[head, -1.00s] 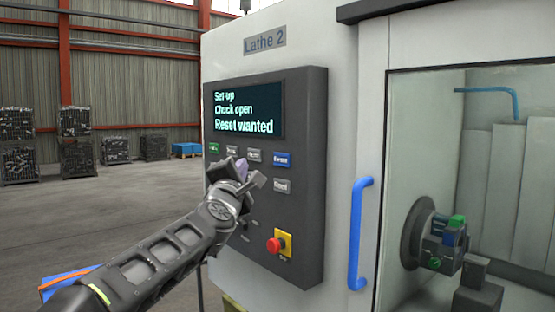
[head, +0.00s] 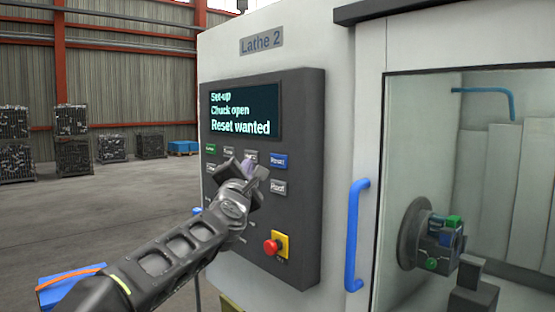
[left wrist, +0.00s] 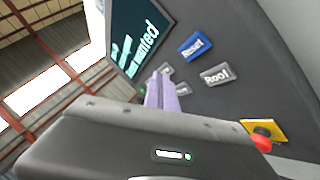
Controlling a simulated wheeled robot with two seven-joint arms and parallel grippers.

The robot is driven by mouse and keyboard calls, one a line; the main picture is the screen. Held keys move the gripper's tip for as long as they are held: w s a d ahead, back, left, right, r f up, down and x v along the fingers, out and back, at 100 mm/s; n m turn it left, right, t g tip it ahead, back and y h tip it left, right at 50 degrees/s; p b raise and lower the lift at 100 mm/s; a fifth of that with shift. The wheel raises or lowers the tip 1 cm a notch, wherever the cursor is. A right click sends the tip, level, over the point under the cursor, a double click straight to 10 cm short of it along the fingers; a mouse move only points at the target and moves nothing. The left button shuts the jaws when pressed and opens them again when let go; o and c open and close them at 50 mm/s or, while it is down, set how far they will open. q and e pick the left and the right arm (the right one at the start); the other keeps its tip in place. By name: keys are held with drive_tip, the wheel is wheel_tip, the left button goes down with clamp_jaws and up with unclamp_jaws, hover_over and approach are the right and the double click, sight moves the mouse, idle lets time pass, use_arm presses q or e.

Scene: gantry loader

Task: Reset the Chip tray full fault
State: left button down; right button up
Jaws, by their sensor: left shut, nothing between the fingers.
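The Lathe 2 control panel (head: 312,200) is dark grey. Its screen (head: 245,113) reads "Set-up, Chuck open, Reset wanted". The blue button (head: 279,161) is at the right of the upper button row; in the left wrist view the blue button (left wrist: 196,46) reads "Reset". A grey button (head: 278,187) sits below it. My left gripper (head: 248,168) is shut and empty in front of the panel, left of the blue button, and hides several buttons. In the left wrist view its lilac fingertips (left wrist: 161,90) are below and left of the blue button, apart from it. My right gripper is not in view.
A red emergency stop (head: 271,247) on a yellow plate sits low on the panel. A blue door handle (head: 356,235) stands right of the panel, beside a window showing the chuck (head: 418,234). Stacked crates (head: 72,140) stand far left; the floor between is clear.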

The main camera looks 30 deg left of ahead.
sight(273, 158)
use_arm(q)
drive_tip(key=w+d+p, duration=0.1)
drive_tip(key=w+p, duration=0.1)
drive_tip(key=w, duration=0.3)
drive_tip(key=shift+w+d, duration=0.35)
drive_tip(key=shift+w, duration=0.05)
drive_tip(key=shift+w, duration=0.1)
idle(1.7)
drive_tip(key=shift+w+d, duration=0.15)
drive_tip(key=shift+w, duration=0.15)
drive_tip(key=shift+w+d, duration=0.1)
drive_tip(key=shift+w, duration=0.25)
idle(0.6)
drive_tip(key=shift+s, duration=0.1)
drive_tip(key=shift+s+a+b, duration=0.2)
drive_tip(key=shift+s+b, duration=0.1)
drive_tip(key=shift+s, duration=0.35)
drive_tip(key=shift+s, duration=0.1)
